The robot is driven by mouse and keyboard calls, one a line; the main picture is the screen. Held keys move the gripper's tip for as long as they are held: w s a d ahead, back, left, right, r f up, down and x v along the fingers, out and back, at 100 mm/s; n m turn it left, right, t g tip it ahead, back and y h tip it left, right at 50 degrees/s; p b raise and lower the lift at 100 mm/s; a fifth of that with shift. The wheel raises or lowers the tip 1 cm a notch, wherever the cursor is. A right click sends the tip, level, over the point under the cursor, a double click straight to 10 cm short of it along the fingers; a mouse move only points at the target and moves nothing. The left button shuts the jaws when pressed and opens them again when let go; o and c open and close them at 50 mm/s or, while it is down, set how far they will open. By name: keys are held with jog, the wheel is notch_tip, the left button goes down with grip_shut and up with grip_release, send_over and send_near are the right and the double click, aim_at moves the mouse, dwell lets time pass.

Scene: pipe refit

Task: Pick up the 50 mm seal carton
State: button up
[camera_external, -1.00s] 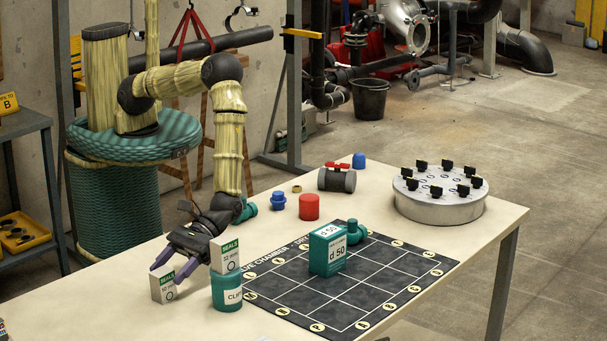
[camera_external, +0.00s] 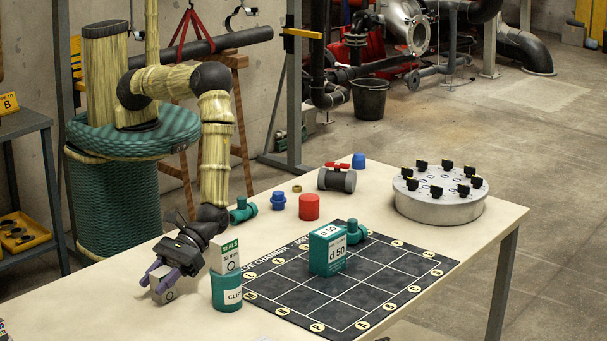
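The 50 mm seal carton (camera_external: 164,295) is a small white box standing upright on the table's left part. My gripper (camera_external: 159,278) is down over it, with its purple fingers at the carton's upper part, one on each side. The fingers and the gripper body hide the carton's green top and most of its print. Whether the fingers press on the carton or stand just clear of it cannot be told.
A 32 mm seal carton (camera_external: 225,256) stands on a teal tub (camera_external: 227,293) close to the right of my gripper. The dark gridded mat (camera_external: 290,290) bears a teal d 50 box (camera_external: 327,249).

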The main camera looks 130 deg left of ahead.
aim_at(156, 275)
jog(key=c, duration=0.5)
jog(key=shift+r, duration=0.1)
notch_tip(156, 275, up, 10)
jog(key=shift+f+b, duration=0.1)
jog(key=shift+b, duration=0.7)
